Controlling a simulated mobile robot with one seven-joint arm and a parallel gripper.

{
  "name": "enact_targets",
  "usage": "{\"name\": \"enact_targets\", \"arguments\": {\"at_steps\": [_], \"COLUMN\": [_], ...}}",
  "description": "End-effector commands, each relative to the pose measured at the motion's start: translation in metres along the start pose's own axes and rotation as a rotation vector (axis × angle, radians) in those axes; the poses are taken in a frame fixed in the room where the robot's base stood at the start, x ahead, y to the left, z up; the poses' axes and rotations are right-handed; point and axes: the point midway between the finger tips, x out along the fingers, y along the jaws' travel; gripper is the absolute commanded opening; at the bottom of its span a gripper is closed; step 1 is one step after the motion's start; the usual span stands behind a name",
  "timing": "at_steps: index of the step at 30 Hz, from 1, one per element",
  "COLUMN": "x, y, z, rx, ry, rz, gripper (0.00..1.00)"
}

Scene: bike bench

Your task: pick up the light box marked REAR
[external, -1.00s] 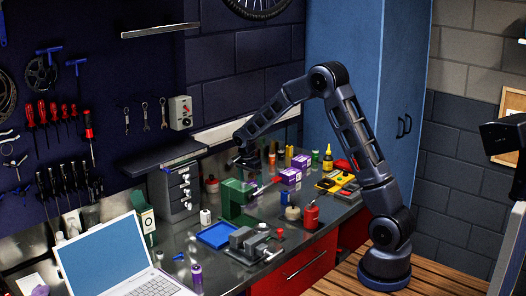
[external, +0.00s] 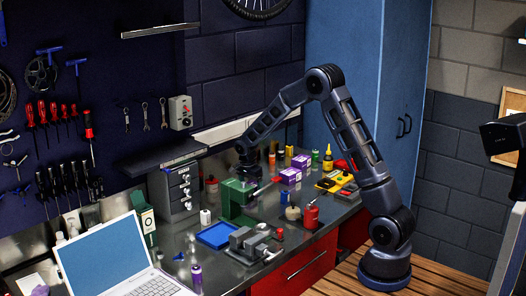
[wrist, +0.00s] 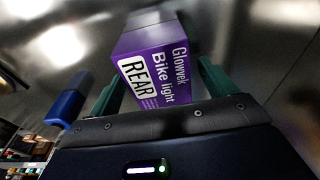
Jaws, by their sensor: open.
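The light box marked REAR (wrist: 150,68) is purple with a white label. In the wrist view it sits between and just ahead of the two green fingers of my gripper (wrist: 160,88). The fingers are apart, with one on each side of the box; whether either touches it I cannot tell. In the external view my gripper (external: 246,168) is low over the bench, beside the green tool. Two purple boxes (external: 290,176) show to its right there, but their markings are too small to read.
A blue cylinder (wrist: 66,106) stands left of the box in the wrist view. On the bench are a green tool (external: 236,200), a blue tray (external: 217,235), a grey vise (external: 250,243), a red can (external: 311,217) and several small bottles. A laptop (external: 104,262) is at the front left.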

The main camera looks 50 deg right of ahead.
Motion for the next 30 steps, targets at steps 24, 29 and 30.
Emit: {"name": "enact_targets", "arguments": {"at_steps": [24,29,30], "x": [0.0004,-0.0039,-0.0073], "y": [-0.0002,-0.0004,-0.0007], "z": [0.0000,-0.0010,-0.0015], "rx": [0.000,0.001,0.001], "ry": [0.000,0.000,0.000], "rz": [-0.001,-0.002,-0.003], "gripper": [0.33,0.33,0.33]}}
